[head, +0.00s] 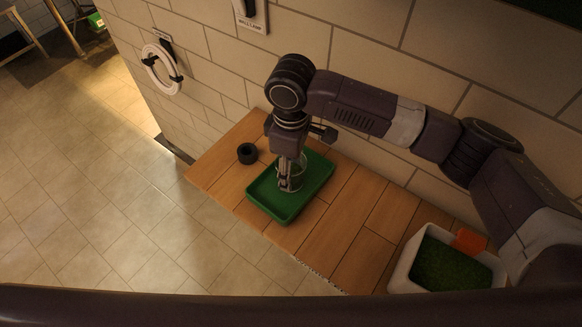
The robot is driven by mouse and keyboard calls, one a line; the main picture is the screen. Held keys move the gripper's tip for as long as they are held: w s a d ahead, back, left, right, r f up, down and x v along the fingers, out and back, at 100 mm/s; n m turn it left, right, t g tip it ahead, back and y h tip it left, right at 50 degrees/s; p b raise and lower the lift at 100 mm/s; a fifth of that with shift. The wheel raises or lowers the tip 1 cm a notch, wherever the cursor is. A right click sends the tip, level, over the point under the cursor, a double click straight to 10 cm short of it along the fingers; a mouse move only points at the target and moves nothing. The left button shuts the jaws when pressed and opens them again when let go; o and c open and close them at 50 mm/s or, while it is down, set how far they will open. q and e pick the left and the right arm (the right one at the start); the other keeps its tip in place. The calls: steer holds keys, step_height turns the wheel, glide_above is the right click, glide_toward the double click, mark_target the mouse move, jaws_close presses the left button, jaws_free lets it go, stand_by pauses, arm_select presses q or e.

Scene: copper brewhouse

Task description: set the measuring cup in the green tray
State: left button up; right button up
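The green tray (318,183) lies on the wooden counter against the tiled wall. My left gripper is not in view.
A small black ring-shaped object (247,153) sits on the counter left of the tray.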

steer(key=shift+f, duration=0.3)
steer(key=o, duration=1.3)
steer(key=shift+c, duration=0.2)
step_height(320, 180, up, 5)
steer(key=p, duration=0.5)
steer(key=shift+f, duration=0.15)
steer(key=shift+r+p, duration=0.8)
steer(key=shift+r, duration=1.35)
